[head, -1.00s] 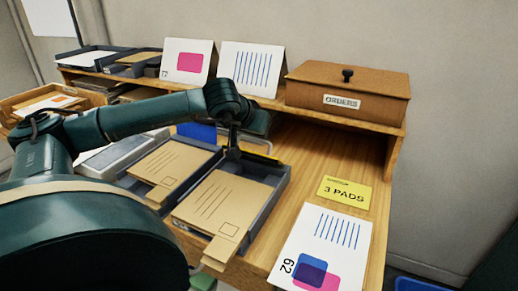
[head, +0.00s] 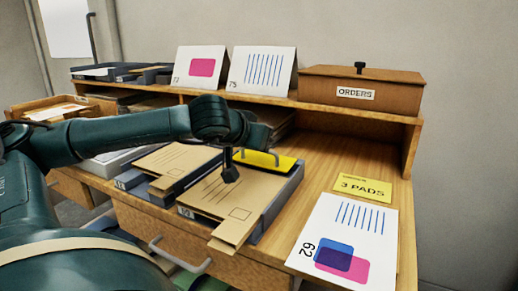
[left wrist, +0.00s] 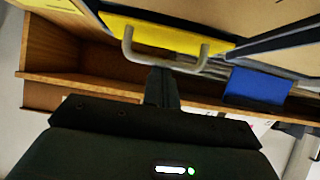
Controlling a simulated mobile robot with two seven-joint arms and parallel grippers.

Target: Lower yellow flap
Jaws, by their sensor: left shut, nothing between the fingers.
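The yellow flap (head: 270,160) is at the back end of the right-hand tray (head: 283,203), its broad face and a thin metal handle (head: 274,156) showing. The left wrist view shows the yellow flap (left wrist: 150,32) with its bent grey handle (left wrist: 165,58) near the top. My left gripper (head: 229,174) is shut and empty, pointing down over the tan envelope (head: 225,197) in that tray, in front of the flap. It appears apart from the handle. In the left wrist view its finger (left wrist: 161,88) is just below the handle. My right gripper is not in view.
A blue flap (left wrist: 257,88) is beside the yellow one. A second tray with an envelope (head: 178,160) stands to the left. The orders box (head: 360,90) and two cards are on the shelf. The yellow note (head: 361,188) and card 62 (head: 345,240) lie right.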

